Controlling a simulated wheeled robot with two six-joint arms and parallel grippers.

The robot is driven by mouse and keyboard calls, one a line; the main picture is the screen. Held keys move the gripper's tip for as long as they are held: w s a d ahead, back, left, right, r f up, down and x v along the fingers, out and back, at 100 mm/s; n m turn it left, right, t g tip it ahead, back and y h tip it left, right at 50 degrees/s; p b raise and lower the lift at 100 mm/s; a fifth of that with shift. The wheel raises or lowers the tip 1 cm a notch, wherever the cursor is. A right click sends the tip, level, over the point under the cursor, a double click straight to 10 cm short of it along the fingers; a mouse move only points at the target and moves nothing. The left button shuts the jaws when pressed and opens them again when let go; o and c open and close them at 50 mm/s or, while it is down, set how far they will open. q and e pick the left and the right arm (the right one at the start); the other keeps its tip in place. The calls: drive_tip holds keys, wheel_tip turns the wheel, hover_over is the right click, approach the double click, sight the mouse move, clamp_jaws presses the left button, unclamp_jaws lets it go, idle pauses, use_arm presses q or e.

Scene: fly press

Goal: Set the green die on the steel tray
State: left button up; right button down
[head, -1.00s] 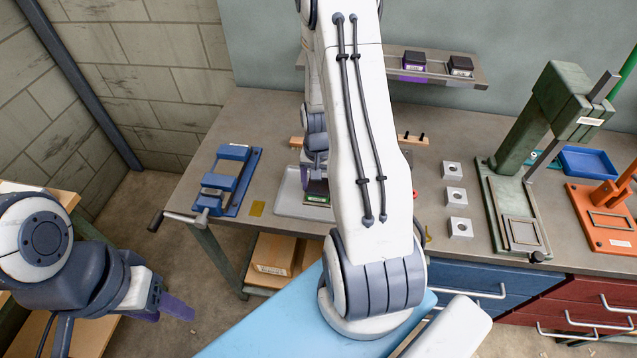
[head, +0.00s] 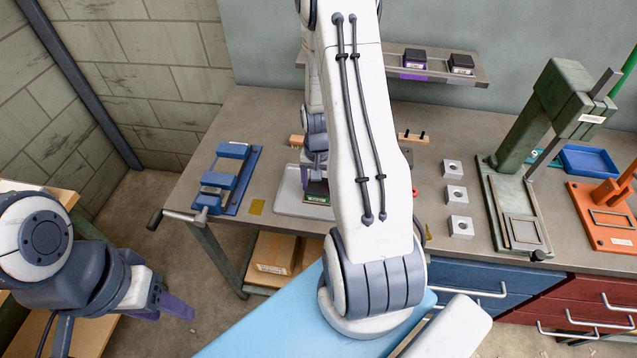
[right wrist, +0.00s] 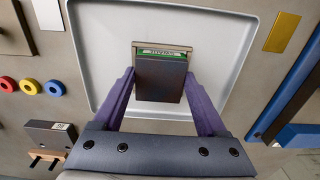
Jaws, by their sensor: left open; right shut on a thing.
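The green die (right wrist: 160,80) is a dark block with a green-edged label strip. It sits between the purple fingers of my right gripper (right wrist: 160,74), which is shut on it. The steel tray (right wrist: 99,22) is a shallow light-grey tray with a raised rim, and the die is over its floor. I cannot tell whether the die touches the tray. In the head view the die (head: 317,193) shows over the tray (head: 285,203), partly hidden by my right arm. My left gripper (head: 178,306) is open and empty at lower left, away from the bench.
A blue vise (head: 228,178) stands left of the tray. Right of my arm are several pale blocks (head: 455,196), a green press (head: 515,205), an orange press (head: 606,215) and a blue bin (head: 588,160). A shelf (head: 433,68) behind holds two dark dies.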

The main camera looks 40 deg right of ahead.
sight(318, 187)
idle(0.8)
unclamp_jaws()
wheel_tip(318, 187, up, 10)
drive_tip(key=b, duration=0.1)
drive_tip(key=shift+r, duration=0.25)
idle(0.6)
drive_tip(key=s+a+r+n+b, duration=0.1)
drive_tip(key=a+r+n, duration=0.25)
drive_tip(key=a, duration=0.55)
drive_tip(key=s+a+r+n, duration=0.15)
drive_tip(key=a+n, duration=0.35)
drive_tip(key=a, duration=0.5)
drive_tip(key=s+a+r+n+y, duration=0.1)
drive_tip(key=s+a+r+n, duration=0.2)
drive_tip(key=s+a+n, duration=0.6)
drive_tip(key=s+a, duration=0.2)
drive_tip(key=s, duration=0.2)
drive_tip(key=shift+s+a+r, duration=0.3)
drive_tip(key=shift+r, duration=0.1)
